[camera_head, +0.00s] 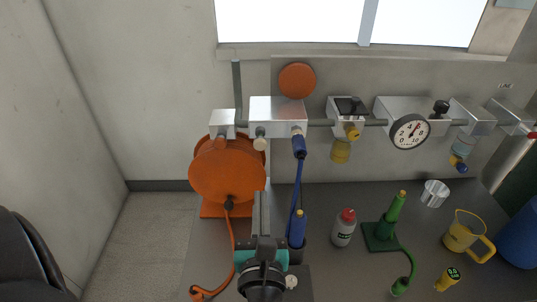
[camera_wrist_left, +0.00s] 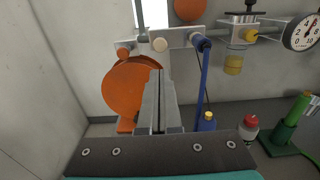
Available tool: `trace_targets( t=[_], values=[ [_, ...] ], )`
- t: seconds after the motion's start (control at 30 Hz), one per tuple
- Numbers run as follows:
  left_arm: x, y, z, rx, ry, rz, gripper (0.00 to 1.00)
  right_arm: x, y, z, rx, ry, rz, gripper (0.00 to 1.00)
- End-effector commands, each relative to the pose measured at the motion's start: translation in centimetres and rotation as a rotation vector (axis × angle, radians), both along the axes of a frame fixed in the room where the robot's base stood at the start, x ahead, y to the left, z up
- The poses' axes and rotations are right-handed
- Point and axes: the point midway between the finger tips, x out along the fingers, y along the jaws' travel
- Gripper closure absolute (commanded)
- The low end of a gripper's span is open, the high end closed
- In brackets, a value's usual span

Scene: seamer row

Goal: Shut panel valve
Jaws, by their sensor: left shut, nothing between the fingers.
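A grey pipe with silver blocks runs along the wall panel (camera_head: 370,160). One block carries a black handle (camera_head: 349,105) with a brass fitting below it; it also shows in the wrist view (camera_wrist_left: 243,17). A black knob (camera_head: 441,107) stands on the block beside the gauge. I cannot tell for sure which of these is the panel valve. My left gripper (camera_head: 262,197) is shut and empty, pointing at the wall below the left silver block (camera_head: 275,112), apart from the handles. Its closed fingers (camera_wrist_left: 157,100) overlap the orange reel in the wrist view. My right gripper is not in view.
An orange hose reel (camera_head: 226,170) stands left of my gripper. A blue hose (camera_head: 297,185) hangs close on its right to a blue tool (camera_head: 297,229). A red-capped bottle (camera_head: 344,228), green stand (camera_head: 381,237), yellow jug (camera_head: 464,234) and metal cup (camera_head: 434,193) stand on the bench.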

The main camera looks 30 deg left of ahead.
Motion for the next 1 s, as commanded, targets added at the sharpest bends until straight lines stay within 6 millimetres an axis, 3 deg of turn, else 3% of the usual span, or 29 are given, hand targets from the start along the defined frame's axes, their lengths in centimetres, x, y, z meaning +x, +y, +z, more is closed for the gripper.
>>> trace_targets(
  t=[0.6, 0.8, 1.0],
  values=[
    [9.4, 5.6, 0.3, 0.007, -0.002, -0.005, 1.00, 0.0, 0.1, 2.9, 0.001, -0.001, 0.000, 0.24],
    [11.1, 6.7, 0.2, 0.004, -0.002, -0.005, 1.00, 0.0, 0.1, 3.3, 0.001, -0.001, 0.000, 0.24],
    [11.6, 7.0, 0.1, 0.004, -0.002, -0.005, 1.00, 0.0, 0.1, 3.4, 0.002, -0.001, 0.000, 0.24]
  ],
)
